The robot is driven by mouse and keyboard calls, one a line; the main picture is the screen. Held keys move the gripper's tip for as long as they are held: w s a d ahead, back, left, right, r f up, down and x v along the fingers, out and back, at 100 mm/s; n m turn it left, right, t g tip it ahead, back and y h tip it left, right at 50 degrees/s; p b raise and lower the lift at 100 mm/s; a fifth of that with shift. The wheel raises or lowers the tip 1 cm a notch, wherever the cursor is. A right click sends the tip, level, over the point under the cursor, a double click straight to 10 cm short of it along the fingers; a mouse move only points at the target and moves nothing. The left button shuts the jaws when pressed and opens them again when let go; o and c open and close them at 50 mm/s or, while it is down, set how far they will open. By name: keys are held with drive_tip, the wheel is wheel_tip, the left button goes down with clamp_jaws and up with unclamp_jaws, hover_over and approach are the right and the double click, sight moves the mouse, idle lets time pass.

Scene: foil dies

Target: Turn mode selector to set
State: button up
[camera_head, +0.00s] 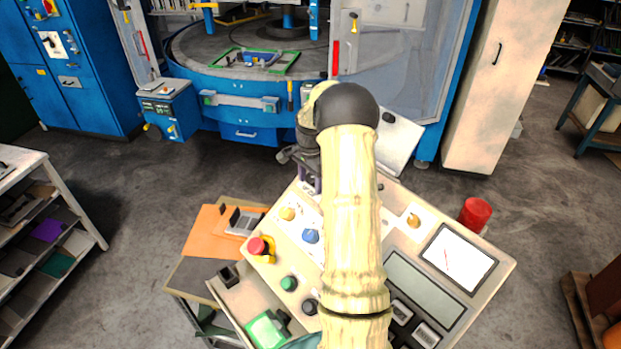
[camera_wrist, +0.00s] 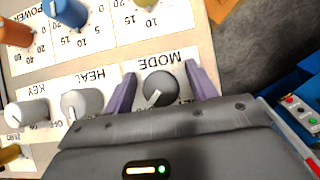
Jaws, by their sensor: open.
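The mode selector (camera_wrist: 160,88) is a dark round knob with a white pointer, under the upside-down label MODE in the wrist view. The pointer slants toward the lower left of that picture. Its position words are hidden by my gripper, so I cannot read the setting. My gripper (camera_wrist: 161,73) is open, with one purple finger on each side of the knob. Gaps show between the knob and both fingers. In the head view my gripper (camera_head: 311,180) is at the far edge of the console (camera_head: 400,235), partly behind my arm, and the selector is hidden there.
A grey knob (camera_wrist: 82,103) and a white KEY knob (camera_wrist: 27,113) sit beside the selector. Blue (camera_wrist: 66,11) and orange (camera_wrist: 14,33) knobs are in the row beyond. A red mushroom button (camera_head: 256,246) is at the console's left. A blue machine (camera_head: 240,80) stands behind.

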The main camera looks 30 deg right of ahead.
drive_tip(key=c, duration=1)
drive_tip(key=shift+r+n+g+p, duration=0.1)
drive_tip(key=shift+n+g+p, duration=0.2)
drive_tip(key=shift+n+p, duration=0.1)
drive_tip(key=shift+n+g+h+p, duration=0.3)
drive_tip(key=shift+n+g+p, duration=0.4)
drive_tip(key=shift+n, duration=0.4)
drive_tip(key=n+g+h, duration=0.1)
drive_tip(key=n+g, duration=0.1)
drive_tip(key=n, duration=0.1)
drive_tip(key=shift+n, duration=0.4)
drive_tip(key=n+g+h, duration=0.1)
drive_tip(key=n, duration=0.1)
drive_tip(key=n+g+h, duration=0.1)
drive_tip(key=n, duration=0.1)
drive_tip(key=shift+s+d+n+h, duration=0.1)
drive_tip(key=shift+d+n+h, duration=0.05)
drive_tip(key=shift+n+h, duration=0.25)
drive_tip(key=n+h+b, duration=0.1)
drive_tip(key=n+h, duration=0.1)
drive_tip(key=n, duration=0.2)
drive_tip(key=shift+d+r+g, duration=0.1)
drive_tip(key=shift+g, duration=0.2)
drive_tip(key=shift+h, duration=0.3)
